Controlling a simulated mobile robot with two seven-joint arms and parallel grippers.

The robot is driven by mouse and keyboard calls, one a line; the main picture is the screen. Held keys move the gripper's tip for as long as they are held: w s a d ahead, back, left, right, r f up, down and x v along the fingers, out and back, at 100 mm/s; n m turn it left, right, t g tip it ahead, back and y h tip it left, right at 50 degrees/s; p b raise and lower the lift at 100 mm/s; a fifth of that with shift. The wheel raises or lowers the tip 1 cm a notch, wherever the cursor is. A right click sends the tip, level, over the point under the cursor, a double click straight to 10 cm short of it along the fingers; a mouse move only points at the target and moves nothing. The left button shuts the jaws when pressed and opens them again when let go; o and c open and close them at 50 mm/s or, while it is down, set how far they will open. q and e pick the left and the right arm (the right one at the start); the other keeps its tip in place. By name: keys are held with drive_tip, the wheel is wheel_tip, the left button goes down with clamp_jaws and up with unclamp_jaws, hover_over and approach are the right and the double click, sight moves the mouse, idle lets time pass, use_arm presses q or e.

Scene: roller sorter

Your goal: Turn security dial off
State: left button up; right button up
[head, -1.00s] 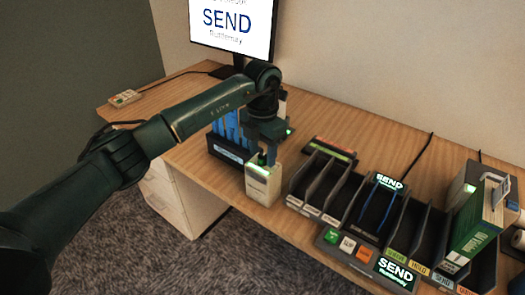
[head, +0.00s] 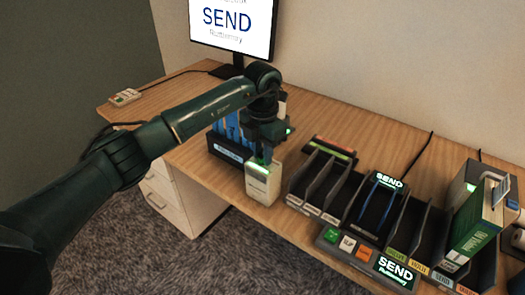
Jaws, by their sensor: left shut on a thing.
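A cream-coloured box (head: 261,188) with a green-lit top stands at the front edge of the desk, left of the sorter slots. It looks like the security dial unit; the dial itself is hidden by my gripper. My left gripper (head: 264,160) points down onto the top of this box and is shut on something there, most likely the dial. The dial's setting cannot be read. My right gripper is not in view.
Blue folders in a dark holder (head: 229,151) stand close behind and left of the box. Sorter slots (head: 325,182) and a SEND panel (head: 395,270) lie to the right. A monitor (head: 232,30) reads SEND.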

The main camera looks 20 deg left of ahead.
use_arm(q)
drive_tip(key=shift+n, duration=0.3)
drive_tip(key=n+p, duration=0.1)
drive_tip(key=n, duration=0.7)
drive_tip(key=shift+n+p, duration=0.4)
drive_tip(key=shift+n, duration=0.7)
drive_tip(key=o, duration=1)
